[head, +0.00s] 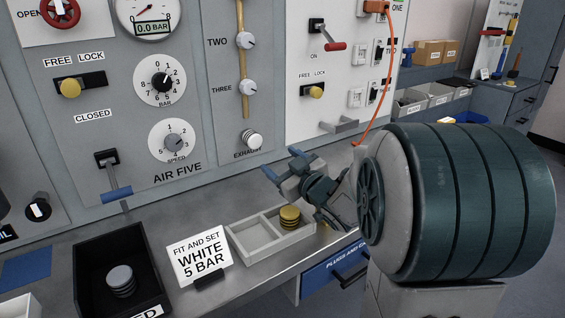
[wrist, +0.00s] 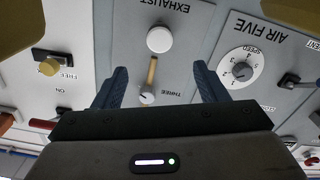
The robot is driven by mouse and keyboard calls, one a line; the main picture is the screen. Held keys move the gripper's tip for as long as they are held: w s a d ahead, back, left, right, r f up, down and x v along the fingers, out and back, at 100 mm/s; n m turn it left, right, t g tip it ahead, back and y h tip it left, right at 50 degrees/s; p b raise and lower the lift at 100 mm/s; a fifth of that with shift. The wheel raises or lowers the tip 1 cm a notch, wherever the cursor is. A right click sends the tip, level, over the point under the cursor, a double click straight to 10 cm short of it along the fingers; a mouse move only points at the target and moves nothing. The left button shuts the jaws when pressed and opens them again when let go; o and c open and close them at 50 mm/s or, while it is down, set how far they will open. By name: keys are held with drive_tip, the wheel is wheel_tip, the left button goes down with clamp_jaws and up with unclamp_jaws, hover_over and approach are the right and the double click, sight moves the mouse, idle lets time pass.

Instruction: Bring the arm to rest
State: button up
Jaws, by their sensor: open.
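My gripper (head: 282,163) is open in the head view, held above the bench in front of the panel, its blue fingertips apart with nothing between them. In the wrist view my gripper (wrist: 160,84) also shows two spread blue fingers. It faces the panel, which appears upside down there. A white ribbed plug (head: 251,138) sits at the EXHAUST label, apart from the fingers; its round white face (wrist: 159,39) shows in the wrist view. My large green arm links cover the right of the head view and hide part of the bench.
A grey two-part tray (head: 247,243) holds a brass plug (head: 289,217) in its right compartment. A black bin (head: 85,262) holds a grey plug (head: 121,281). A sign (head: 198,258) reads "FIT AND SET WHITE 5 BAR". The gauge (head: 151,27) reads 0.0 BAR. An orange cable (head: 388,70) hangs behind my arm.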

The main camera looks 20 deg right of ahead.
drive_tip(key=shift+r, duration=0.1)
drive_tip(key=s+d+r+m+g+h+p, duration=0.3)
drive_tip(key=s+r+m+g+h+p, duration=0.3)
drive_tip(key=p, duration=0.5)
drive_tip(key=s+a+r+g+p, duration=0.1)
drive_tip(key=s+a+g+p, duration=0.2)
drive_tip(key=s, duration=0.7)
drive_tip(key=s+a+r+m+g+p, duration=0.1)
drive_tip(key=s+g+p, duration=0.4)
drive_tip(key=s, duration=0.5)
drive_tip(key=shift+s+a+r+p, duration=0.4)
drive_tip(key=shift+a+r+p, duration=0.3)
drive_tip(key=shift+a, duration=0.45)
